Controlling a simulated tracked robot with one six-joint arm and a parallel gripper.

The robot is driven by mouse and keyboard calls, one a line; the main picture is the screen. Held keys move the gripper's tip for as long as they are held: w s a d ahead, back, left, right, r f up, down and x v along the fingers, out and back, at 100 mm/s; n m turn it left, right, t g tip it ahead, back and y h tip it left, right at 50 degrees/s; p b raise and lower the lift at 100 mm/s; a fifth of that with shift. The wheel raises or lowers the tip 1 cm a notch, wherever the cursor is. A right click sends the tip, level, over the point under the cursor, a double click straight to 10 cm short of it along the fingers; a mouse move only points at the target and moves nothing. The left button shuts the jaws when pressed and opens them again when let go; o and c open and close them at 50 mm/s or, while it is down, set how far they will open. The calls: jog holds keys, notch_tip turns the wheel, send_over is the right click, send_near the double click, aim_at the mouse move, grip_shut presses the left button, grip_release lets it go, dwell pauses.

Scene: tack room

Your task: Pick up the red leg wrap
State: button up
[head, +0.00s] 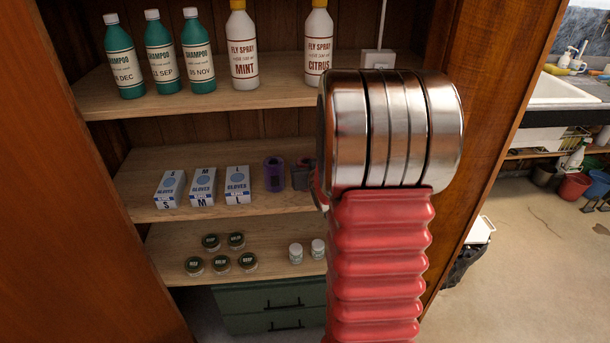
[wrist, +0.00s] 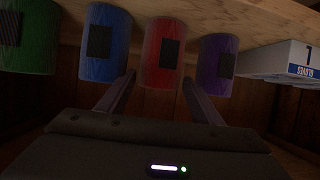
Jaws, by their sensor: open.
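The red leg wrap (wrist: 164,52) is a short roll with a dark patch, in the wrist view between a blue wrap (wrist: 106,43) and a purple wrap (wrist: 216,61). My gripper (wrist: 158,82) is open. Its two fingers reach toward the row, one on each side of the red wrap's near end, with nothing held. I cannot tell whether a finger touches a wrap. The purple wrap (head: 274,174) shows on the middle shelf.
A green wrap (wrist: 26,37) is beyond the blue one. A gloves box (wrist: 284,60) is close to the purple wrap. Bottles stand on the shelf above (head: 200,97); tins (head: 220,262) sit on the shelf below. The cabinet's side wall (head: 495,120) is to the right.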

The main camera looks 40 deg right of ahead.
jog(key=shift+c, duration=0.4)
jog(key=c, duration=0.8)
jog(key=shift+r, duration=0.15)
notch_tip(320, 180, up, 10)
jog(key=shift+f, duration=0.1)
dwell(0.3)
